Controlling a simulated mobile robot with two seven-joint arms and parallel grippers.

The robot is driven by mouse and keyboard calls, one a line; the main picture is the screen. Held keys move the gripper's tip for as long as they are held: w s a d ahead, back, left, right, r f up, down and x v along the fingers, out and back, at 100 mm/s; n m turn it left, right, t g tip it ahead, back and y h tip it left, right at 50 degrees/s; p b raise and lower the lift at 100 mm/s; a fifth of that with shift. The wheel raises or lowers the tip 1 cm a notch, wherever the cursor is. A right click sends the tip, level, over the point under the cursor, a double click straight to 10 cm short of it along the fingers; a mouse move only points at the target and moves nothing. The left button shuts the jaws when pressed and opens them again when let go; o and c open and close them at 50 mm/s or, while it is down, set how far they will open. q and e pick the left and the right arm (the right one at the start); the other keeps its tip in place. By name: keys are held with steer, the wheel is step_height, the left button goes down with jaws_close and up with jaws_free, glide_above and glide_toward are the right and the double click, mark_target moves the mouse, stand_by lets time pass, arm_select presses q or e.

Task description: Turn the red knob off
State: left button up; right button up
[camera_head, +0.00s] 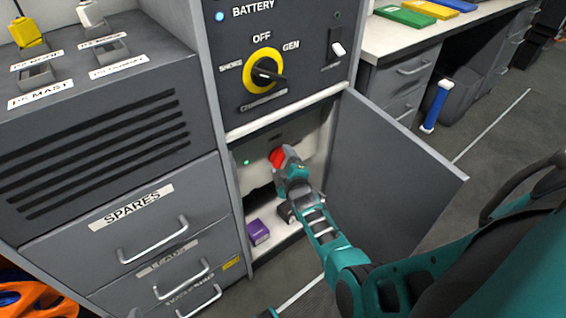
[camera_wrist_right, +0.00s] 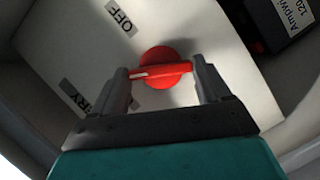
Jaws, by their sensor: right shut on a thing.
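The red knob (camera_head: 276,157) is on a pale panel inside the open lower compartment of the grey cabinet. In the right wrist view the round red knob (camera_wrist_right: 166,57) has a bar across it with a white mark at its left end. The mark lies between the OFF label (camera_wrist_right: 120,16) and a partly hidden label ending in RY (camera_wrist_right: 74,94). My right gripper (camera_head: 283,161) is at the knob, and in its wrist view the gripper (camera_wrist_right: 165,75) is shut on the bar, one finger at each end. My left gripper is not in view.
The open grey door (camera_head: 390,180) stands to the right of my right arm. A purple box (camera_head: 257,232) sits on the compartment floor. A black and yellow rotary switch (camera_head: 264,69) is on the panel above. The spares drawer (camera_head: 135,210) is at left.

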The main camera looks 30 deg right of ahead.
steer(key=shift+d+r+m+p, duration=0.15)
steer(key=shift+r+m+p, duration=0.1)
steer(key=shift+m+p, duration=0.45)
steer(key=m+g+y+p, duration=0.1)
steer(key=m+p, duration=0.1)
steer(key=shift+d+y+p, duration=0.15)
steer(key=shift+y+p, duration=0.2)
steer(key=shift+y, duration=0.05)
steer(key=shift+d+m+y+p, duration=0.1)
steer(key=shift+m+y+p, duration=0.4)
steer(key=shift+m, duration=0.5)
steer(key=shift+d+m+g+y, duration=0.1)
steer(key=shift+m+g+y, duration=0.3)
steer(key=shift+m+y, duration=0.6)
steer(key=shift+m, duration=0.5)
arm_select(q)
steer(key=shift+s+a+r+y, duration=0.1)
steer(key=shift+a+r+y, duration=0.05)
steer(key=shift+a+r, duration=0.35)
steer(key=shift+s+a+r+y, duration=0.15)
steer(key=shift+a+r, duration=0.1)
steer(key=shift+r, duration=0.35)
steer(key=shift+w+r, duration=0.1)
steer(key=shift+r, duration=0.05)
